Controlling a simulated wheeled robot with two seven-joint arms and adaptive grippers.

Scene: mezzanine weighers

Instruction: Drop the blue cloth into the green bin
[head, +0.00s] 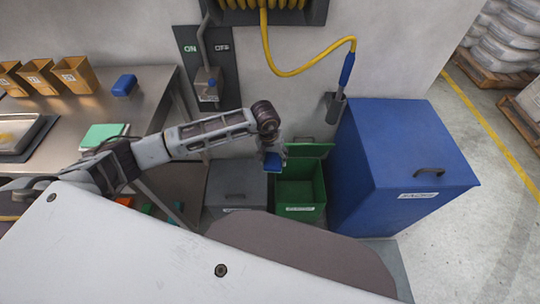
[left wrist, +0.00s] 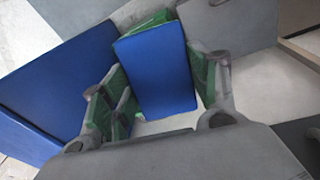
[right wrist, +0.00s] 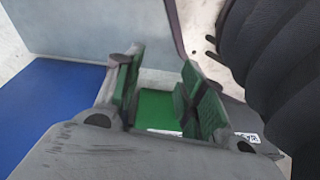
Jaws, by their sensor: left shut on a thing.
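The blue cloth (head: 272,162) is a small folded blue block held in my left gripper (head: 274,150). In the left wrist view the cloth (left wrist: 155,68) sits between the green-padded fingers, which are shut on it. The green bin (head: 300,205) stands on the floor with its lid raised at the back. The cloth is above the bin's left side, near the grey bin; its exact height is unclear. Part of the green bin shows behind the cloth in the left wrist view. My right gripper (right wrist: 162,90) is open and empty; the head view does not show it.
A grey bin (head: 237,185) stands left of the green bin, and a large blue bin (head: 405,150) right of it. A steel table (head: 150,85) at left holds another blue item (head: 124,85), a green item (head: 104,135) and brown boxes (head: 76,75).

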